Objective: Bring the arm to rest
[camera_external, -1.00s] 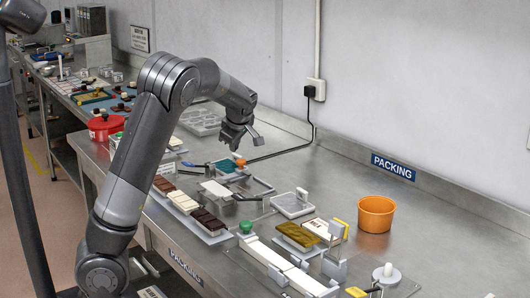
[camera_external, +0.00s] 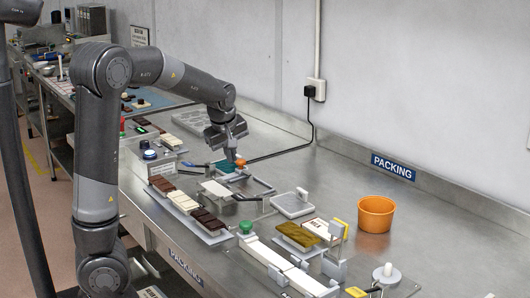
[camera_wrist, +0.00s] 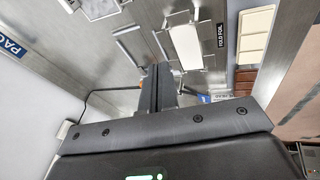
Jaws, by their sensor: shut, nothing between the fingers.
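My gripper (camera_external: 231,157) is above the far part of the steel packing table (camera_external: 330,176), near a small tool with an orange end (camera_external: 240,163). Its fingers are together and hold nothing. In the wrist view the closed fingers (camera_wrist: 155,88) point at the table surface, beside a white slab (camera_wrist: 186,46) on the plate labelled FOLD FOIL. My arm is bent, with its elbow high on the left and its forearm sloping down to the right. Whether the fingertips touch anything below them is not clear.
A tray of brown and white bars (camera_external: 187,205) lies near the front edge. An orange tub (camera_external: 376,214) stands at the right. A white rail (camera_external: 280,262) and a gold-brown block (camera_external: 297,235) are closer. A black cable (camera_external: 290,150) runs along the back. Open steel lies around the tub.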

